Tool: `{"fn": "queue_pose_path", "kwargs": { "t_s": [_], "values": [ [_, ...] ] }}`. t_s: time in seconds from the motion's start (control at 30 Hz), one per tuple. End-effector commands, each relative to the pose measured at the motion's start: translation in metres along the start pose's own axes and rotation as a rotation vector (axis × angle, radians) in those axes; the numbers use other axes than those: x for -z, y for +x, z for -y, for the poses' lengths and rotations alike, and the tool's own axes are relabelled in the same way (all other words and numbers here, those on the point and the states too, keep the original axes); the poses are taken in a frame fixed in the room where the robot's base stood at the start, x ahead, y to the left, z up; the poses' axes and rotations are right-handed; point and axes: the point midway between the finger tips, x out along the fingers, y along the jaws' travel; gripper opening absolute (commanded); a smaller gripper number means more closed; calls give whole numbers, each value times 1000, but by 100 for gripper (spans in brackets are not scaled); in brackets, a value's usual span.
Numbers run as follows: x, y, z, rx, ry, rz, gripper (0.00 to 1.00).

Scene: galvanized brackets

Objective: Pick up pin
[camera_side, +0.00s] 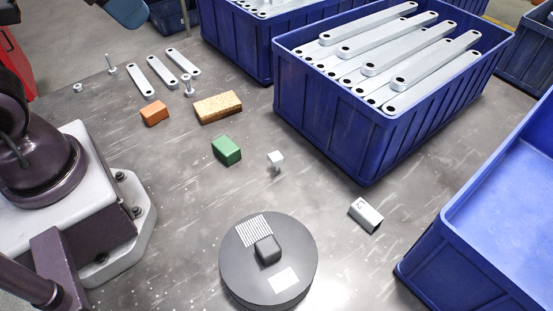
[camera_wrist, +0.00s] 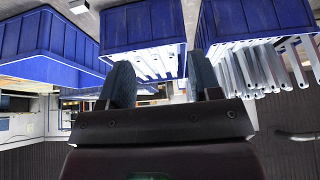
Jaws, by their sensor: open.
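Two small silver pins with wide heads stand upright on the grey table in the side view. One pin (camera_side: 187,85) is beside the flat metal links, and the other pin (camera_side: 111,64) is farther back to the left. My gripper shows in the wrist view (camera_wrist: 162,78) with its two dark blue fingers wide apart and nothing between them. In the side view only a dark blue finger part (camera_side: 127,10) shows at the top left edge, above the table and apart from the pins. No pin can be made out in the wrist view.
Several flat links (camera_side: 162,70) lie by the pins, with a small nut (camera_side: 78,88). Orange (camera_side: 154,113), cork (camera_side: 218,107) and green (camera_side: 226,150) blocks lie nearer. A blue bin (camera_side: 330,125) holds metal bars. A black disc (camera_side: 235,265) and metal bracket (camera_side: 365,215) are in front.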

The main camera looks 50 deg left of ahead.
Motion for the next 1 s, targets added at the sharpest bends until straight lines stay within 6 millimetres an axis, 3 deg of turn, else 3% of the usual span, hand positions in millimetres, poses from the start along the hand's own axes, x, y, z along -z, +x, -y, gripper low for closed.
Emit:
{"fn": "queue_pose_path", "kwargs": {
  "t_s": [0.23, 0.37, 0.47, 0.7, 1.0],
  "values": [
    [1, 1, 0, 2, -4, 0, 57],
    [10, 16, 1, 20, -61, -2, 57],
    [25, 44, 3, 42, -162, -14, 57],
    [52, 136, 1, 19, -489, -65, 57],
    [39, 244, -22, -181, -985, -68, 57]
  ]
}}
